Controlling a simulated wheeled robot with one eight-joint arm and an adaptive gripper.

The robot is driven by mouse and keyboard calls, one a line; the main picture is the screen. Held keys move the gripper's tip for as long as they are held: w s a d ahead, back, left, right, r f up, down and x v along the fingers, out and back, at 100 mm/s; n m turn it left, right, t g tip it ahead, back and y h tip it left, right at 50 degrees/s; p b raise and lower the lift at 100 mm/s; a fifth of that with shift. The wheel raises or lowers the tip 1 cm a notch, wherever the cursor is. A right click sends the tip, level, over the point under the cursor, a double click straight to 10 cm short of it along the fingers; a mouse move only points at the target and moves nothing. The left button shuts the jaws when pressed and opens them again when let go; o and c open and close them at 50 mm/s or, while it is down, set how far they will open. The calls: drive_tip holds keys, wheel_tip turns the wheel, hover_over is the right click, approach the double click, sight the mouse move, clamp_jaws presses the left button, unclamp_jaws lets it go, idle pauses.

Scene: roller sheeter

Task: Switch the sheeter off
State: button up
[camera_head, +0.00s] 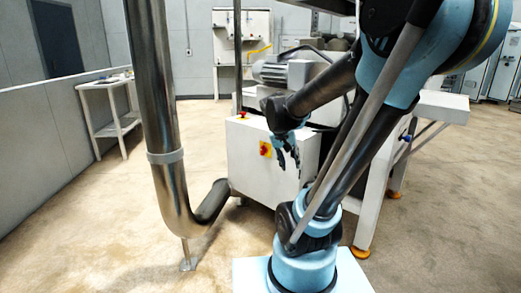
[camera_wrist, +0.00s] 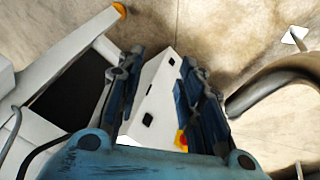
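The sheeter's white cabinet (camera_head: 245,172) stands in the middle of the head view. A red and yellow switch (camera_head: 265,149) is on its front face, and a red button on a yellow base (camera_head: 243,114) is on its top. My gripper (camera_head: 288,159) hangs pointing down, just right of the switch in the head view. In the wrist view my gripper (camera_wrist: 160,62) has its fingers spread with nothing between them. The cabinet (camera_wrist: 157,100) shows between and beyond the fingers. The red and yellow switch (camera_wrist: 181,140) is partly hidden by the right finger. The switch's position cannot be read.
A thick metal pipe (camera_head: 163,120) stands left of the cabinet and bends toward its base; it also shows in the wrist view (camera_wrist: 285,75). A motor (camera_head: 282,73) is behind the cabinet. A small white table (camera_head: 100,86) is at the left. Floor in front is clear.

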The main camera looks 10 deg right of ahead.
drive_tip(key=w+a+m+t+h, duration=0.1)
drive_tip(key=w+a+m+h, duration=0.1)
drive_tip(key=w, duration=0.9)
drive_tip(key=w+a+m+t+h, duration=0.2)
drive_tip(key=w+a, duration=0.1)
drive_tip(key=w, duration=0.8)
drive_tip(key=w+a+f+m+t+h, duration=0.1)
drive_tip(key=w+a, duration=0.2)
drive_tip(key=w, duration=0.2)
drive_tip(key=w+a+f, duration=0.2)
drive_tip(key=w, duration=0.3)
drive_tip(key=m+t+h, duration=0.1)
drive_tip(key=m+t, duration=0.1)
approach(263, 150)
drive_tip(key=w+d+f, duration=0.1)
drive_tip(key=w+d, duration=0.4)
drive_tip(key=w, duration=0.1)
drive_tip(key=shift+d+f, duration=0.25)
drive_tip(key=shift+f, duration=0.1)
drive_tip(key=shift+w, duration=0.1)
clamp_jaws()
